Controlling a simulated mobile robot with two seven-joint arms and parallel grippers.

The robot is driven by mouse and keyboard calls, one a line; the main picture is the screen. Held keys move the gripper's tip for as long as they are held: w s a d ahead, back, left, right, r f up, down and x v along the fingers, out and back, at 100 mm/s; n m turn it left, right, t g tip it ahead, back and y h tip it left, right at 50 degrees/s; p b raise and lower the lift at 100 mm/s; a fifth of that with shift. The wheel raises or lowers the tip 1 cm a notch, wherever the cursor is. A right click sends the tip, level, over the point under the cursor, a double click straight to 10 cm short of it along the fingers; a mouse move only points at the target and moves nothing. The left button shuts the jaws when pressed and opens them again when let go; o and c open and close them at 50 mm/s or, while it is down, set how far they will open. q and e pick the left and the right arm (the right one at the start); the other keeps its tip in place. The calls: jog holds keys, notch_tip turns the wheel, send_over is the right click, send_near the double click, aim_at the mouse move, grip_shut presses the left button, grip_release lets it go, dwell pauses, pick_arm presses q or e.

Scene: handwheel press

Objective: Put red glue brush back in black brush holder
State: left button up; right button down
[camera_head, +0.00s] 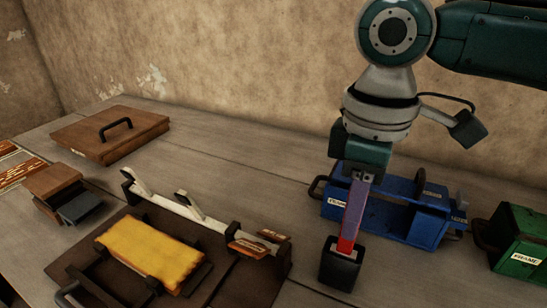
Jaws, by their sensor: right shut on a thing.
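The red glue brush (347,240) hangs upright below my right gripper (357,180), which is shut on its upper end. A purplish bar shows between the gripper and the red part; I cannot tell whether it is brush handle or a finger. The black brush holder (339,272) stands on the table directly below. The brush's lower end meets the holder's opening and seems to be inside it, though the depth is hidden. My left gripper is not in view.
A blue box (395,215) stands just behind the holder, and a green box (522,240) at the right. A dark board (240,280) with a yellow pad (150,252) and white bar lies to the left. A wooden board with a handle (110,134) lies at the back left.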

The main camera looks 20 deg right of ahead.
jog(key=shift+f, duration=0.35)
jog(key=c, duration=0.7)
grip_release()
jog(key=shift+c, duration=0.2)
